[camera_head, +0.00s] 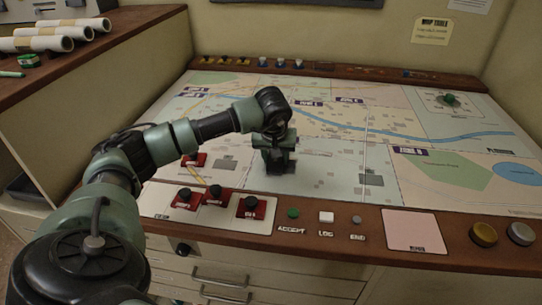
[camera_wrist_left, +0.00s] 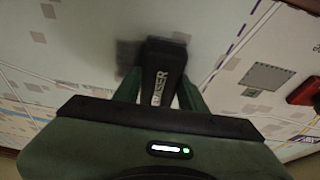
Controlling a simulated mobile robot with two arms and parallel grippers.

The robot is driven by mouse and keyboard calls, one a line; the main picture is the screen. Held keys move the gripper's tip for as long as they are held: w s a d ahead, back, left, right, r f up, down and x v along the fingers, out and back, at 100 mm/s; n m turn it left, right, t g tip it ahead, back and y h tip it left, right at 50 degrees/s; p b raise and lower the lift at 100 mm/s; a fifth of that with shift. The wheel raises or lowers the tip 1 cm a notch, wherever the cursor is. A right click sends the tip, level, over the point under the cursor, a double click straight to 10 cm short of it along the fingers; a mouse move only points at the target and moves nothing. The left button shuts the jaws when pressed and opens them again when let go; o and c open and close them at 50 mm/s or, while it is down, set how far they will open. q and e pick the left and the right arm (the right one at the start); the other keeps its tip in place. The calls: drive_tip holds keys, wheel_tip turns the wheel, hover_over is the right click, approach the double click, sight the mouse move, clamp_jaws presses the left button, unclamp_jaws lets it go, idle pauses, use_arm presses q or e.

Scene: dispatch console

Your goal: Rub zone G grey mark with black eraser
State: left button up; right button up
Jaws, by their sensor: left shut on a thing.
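My left gripper (camera_head: 279,166) is above the middle front part of the map table (camera_head: 330,185), pointing down. In the left wrist view its fingers are shut on a black eraser (camera_wrist_left: 164,72) with pale "ERASER" lettering. The eraser's far end is at or very near the map surface. A blurred dark grey patch (camera_wrist_left: 127,54) lies on the map just left of the eraser's end, partly behind it; I cannot tell how much of it is shadow. The zone G lettering is not readable. My right gripper is not in view.
Red switch blocks (camera_head: 252,206) stand along the front left edge. Accept (camera_head: 293,213), log and end buttons, a pink pad (camera_head: 412,230) and round knobs line the front rail. A green-knobbed piece (camera_head: 450,99) is at the back right.

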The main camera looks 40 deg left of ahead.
sight(286, 168)
use_arm(q)
drive_tip(key=shift+w+d+f, duration=0.1)
drive_tip(key=shift+w+d, duration=0.35)
drive_tip(key=shift+d, duration=0.25)
drive_tip(key=shift+w+d, duration=0.4)
drive_tip(key=shift+d, duration=0.3)
